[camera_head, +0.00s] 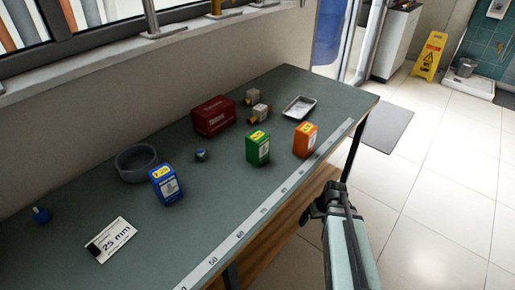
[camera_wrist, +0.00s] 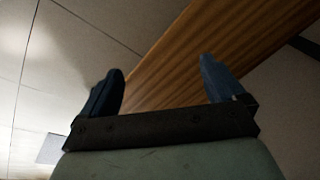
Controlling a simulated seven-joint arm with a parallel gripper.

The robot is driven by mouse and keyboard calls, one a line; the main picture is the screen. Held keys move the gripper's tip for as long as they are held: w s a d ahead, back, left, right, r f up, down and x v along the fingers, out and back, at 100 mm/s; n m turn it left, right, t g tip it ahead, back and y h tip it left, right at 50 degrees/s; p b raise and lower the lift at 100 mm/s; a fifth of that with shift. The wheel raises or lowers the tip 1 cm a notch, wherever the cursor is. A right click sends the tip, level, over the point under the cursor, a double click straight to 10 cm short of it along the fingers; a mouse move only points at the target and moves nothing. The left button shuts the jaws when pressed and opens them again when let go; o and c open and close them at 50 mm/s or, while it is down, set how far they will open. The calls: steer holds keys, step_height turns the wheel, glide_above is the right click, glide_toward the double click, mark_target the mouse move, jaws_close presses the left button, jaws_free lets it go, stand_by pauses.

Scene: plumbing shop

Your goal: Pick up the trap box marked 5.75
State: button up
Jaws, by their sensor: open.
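Three small boxes with yellow and white labels stand upright on the workbench (camera_head: 220,185). The blue box (camera_head: 167,186) is at the left, the green box (camera_head: 258,148) in the middle, and the orange box (camera_head: 305,139) at the right. The numbers on them are too small to read, so I cannot tell which is marked 5.75. My gripper (camera_head: 318,203) is off the bench's front edge, below and in front of the orange box. In the wrist view my gripper (camera_wrist: 162,78) is open and empty, with wood and floor beyond its two fingers.
A red box (camera_head: 213,116), brass-ended fittings (camera_head: 258,113), a metal tray (camera_head: 299,107), a grey ring-shaped dish (camera_head: 136,163), a small round part (camera_head: 201,155) and a "25 mm" card (camera_head: 112,239) lie on the bench. A ruler strip (camera_head: 265,211) runs along the front edge.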

steer(key=w+d+r+t, duration=0.1)
steer(key=w+d+r, duration=0.2)
steer(key=r, duration=0.3)
steer(key=w+d+r+n+t, duration=0.1)
steer(key=w+d+r+t, duration=0.1)
steer(key=w+d+r, duration=0.3)
steer(key=w+d+r+t, duration=0.1)
steer(key=d+r, duration=0.1)
steer(key=r, duration=0.5)
step_height(320, 180, up, 26)
steer(key=n+g+y, duration=0.1)
steer(key=n+g, duration=0.1)
steer(key=n, duration=0.5)
glide_above(258, 137)
steer(key=s+d, duration=0.3)
steer(key=x, duration=0.8)
steer(key=shift+w+a, duration=0.25)
steer(key=shift+w+x, duration=0.15)
steer(key=shift+x, duration=1.15)
steer(key=shift+w+x, duration=0.15)
steer(key=shift+x, duration=1.2)
steer(key=shift+d, duration=0.15)
